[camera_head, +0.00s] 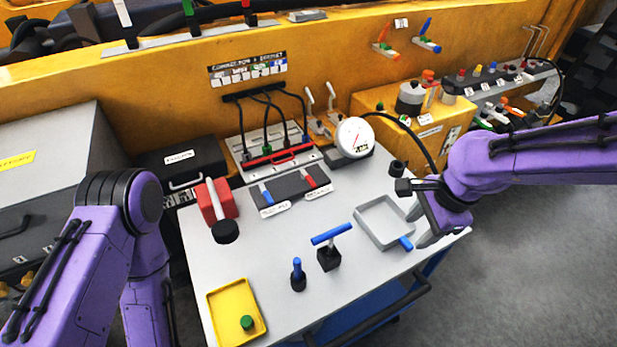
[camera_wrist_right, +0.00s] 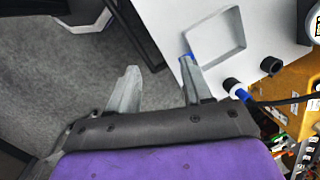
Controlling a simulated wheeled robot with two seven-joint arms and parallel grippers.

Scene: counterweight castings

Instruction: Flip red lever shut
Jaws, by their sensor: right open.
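A dark plate (camera_head: 291,193) on the grey table top carries a small red lever (camera_head: 312,176) on its right and a blue lever (camera_head: 267,194) on its left, with labels in front. Another red-orange lever (camera_head: 384,42) is on the yellow wall, beside a blue one (camera_head: 428,40). My right gripper (camera_head: 413,228) is open and empty at the table's right edge, next to the grey tray, well away from these levers. The right wrist view shows its two fingers (camera_wrist_right: 160,72) apart. My left arm shows at the left, but its gripper is out of sight.
A grey square tray (camera_head: 361,222) with a blue piece at its corner lies by the right gripper. A gauge (camera_head: 355,138), a red block (camera_head: 224,200) with a black-ended handle, a blue T-handle (camera_head: 331,234) and a yellow tray (camera_head: 213,307) stand around the plate.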

